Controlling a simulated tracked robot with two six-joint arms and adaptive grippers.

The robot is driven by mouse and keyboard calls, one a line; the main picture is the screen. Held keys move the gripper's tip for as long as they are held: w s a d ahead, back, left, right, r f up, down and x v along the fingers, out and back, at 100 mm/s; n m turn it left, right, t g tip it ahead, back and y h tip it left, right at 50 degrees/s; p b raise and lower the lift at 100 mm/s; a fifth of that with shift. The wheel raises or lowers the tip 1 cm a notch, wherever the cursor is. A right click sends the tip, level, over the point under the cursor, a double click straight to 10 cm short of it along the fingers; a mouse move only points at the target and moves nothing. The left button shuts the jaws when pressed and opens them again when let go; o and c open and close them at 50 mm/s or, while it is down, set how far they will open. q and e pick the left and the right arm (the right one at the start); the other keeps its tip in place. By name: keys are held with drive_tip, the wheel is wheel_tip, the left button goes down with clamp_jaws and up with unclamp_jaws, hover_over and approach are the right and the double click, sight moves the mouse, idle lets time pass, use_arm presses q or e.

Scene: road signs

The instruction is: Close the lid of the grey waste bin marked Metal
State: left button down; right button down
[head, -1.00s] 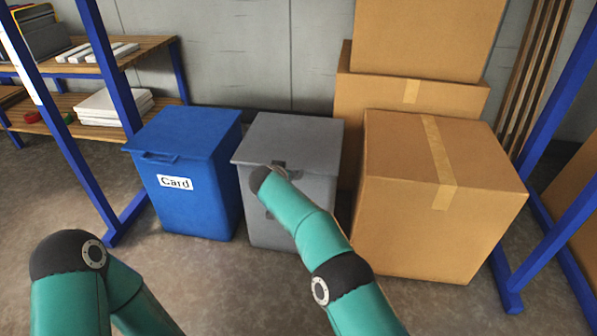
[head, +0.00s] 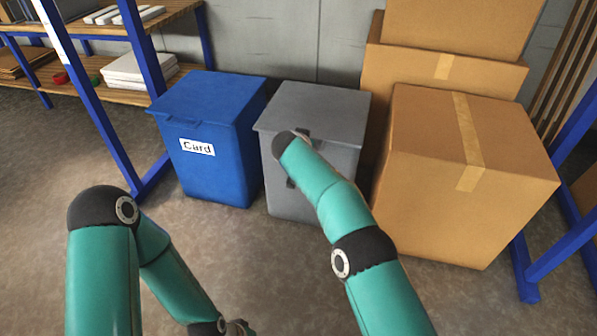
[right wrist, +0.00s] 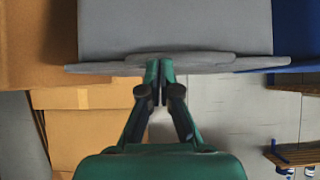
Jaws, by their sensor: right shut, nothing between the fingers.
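The grey bin (head: 319,103) stands between the blue bin and a large box in the head view. Its lid lies flat across the top and looks closed. My right arm crosses its front, so no Metal marking can be read. In the right wrist view the grey lid's front edge (right wrist: 100,68) and its lip run across the top. My right gripper (right wrist: 160,68) is shut and empty, its fingertips at the lip; I cannot tell whether they touch. My left arm is bent at lower left, and its gripper is not visible.
The blue bin (head: 215,130) labelled Card stands close on the left. Large cardboard boxes (head: 470,175) crowd the right side. Blue-framed shelving (head: 190,15) stands at back left. Bare floor (head: 35,200) lies at left and in front.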

drive_tip(key=s+a+f+b, duration=0.2)
drive_tip(key=s+b, duration=0.1)
drive_tip(key=s, duration=0.6)
drive_tip(key=d+f+m+g+h+p, duration=0.1)
drive_tip(key=d+f, duration=0.2)
drive_tip(key=d, duration=0.5)
drive_tip(key=d+f+m+g+h+p, duration=0.1)
drive_tip(key=d+f, duration=0.2)
drive_tip(key=d, duration=0.4)
drive_tip(key=s+d+f+m+g+y+p, duration=0.2)
drive_tip(key=s+d+f+g, duration=0.5)
drive_tip(key=s+f, duration=0.45)
drive_tip(key=s+a+f+g+y+p, duration=0.1)
drive_tip(key=s+y, duration=0.1)
drive_tip(key=s, duration=0.8)
drive_tip(key=s+a+f+n+y, duration=0.1)
drive_tip(key=s+a+y, duration=0.1)
drive_tip(key=s, duration=0.7)
drive_tip(key=s+a+f+g+y+p, duration=0.1)
drive_tip(key=s+y, duration=0.1)
drive_tip(key=s, duration=0.8)
wheel_tip(320, 180, up, 38)
drive_tip(key=w+n+t+p, duration=0.1)
drive_tip(key=w+n+p, duration=0.1)
drive_tip(key=p, duration=3.5)
drive_tip(key=shift+w+d+f+n+t+p, duration=0.2)
drive_tip(key=shift+d+n+t+p, duration=0.15)
drive_tip(key=shift+n, duration=0.25)
